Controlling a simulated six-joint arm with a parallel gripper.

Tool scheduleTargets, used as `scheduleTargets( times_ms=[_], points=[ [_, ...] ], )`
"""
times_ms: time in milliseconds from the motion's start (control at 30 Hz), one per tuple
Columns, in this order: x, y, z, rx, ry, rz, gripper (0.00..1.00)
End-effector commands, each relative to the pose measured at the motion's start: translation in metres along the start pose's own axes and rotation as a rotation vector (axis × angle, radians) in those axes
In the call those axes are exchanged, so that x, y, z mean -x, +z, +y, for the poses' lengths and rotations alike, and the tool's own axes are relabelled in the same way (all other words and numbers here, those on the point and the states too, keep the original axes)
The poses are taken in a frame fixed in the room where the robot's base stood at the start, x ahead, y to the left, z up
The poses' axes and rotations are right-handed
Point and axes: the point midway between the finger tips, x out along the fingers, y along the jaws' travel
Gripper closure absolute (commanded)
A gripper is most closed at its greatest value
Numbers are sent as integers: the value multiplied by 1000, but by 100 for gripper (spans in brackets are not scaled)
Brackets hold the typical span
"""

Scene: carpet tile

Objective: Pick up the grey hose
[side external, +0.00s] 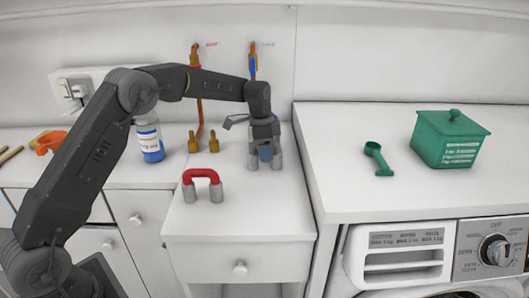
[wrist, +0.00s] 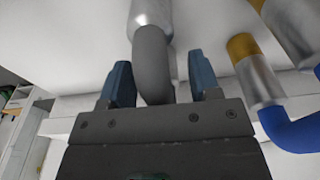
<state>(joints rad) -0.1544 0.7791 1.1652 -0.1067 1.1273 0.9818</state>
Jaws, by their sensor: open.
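The grey hose (wrist: 152,60) shows in the wrist view as a curved grey piece with a silver metal end. It lies between the two blue fingers of my gripper (wrist: 162,84), with room visible at its sides. In the side view my gripper (side external: 265,154) is low over the white counter, pointing down. Silver ends (side external: 278,160) show beside and below its fingers there, and the rest of the hose is mostly hidden. My gripper is open; I see no clear grip on the hose.
A red hose with silver ends (side external: 202,178) stands in front on the counter. Brass fittings (side external: 213,143) and a white-blue bottle (side external: 150,140) stand to the left. A blue hose (wrist: 292,132) is near my right finger in the wrist view. A green box (side external: 449,139) is at right.

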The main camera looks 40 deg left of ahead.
Motion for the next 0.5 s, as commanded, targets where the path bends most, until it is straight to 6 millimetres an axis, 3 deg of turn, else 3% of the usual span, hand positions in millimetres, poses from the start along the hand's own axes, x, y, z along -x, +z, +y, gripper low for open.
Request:
scheduleTargets(
  times_ms=[67,500],
  points=[
    [0,0,0,0,0,0,46],
    [1,0,0,0,0,0,88]
  ],
)
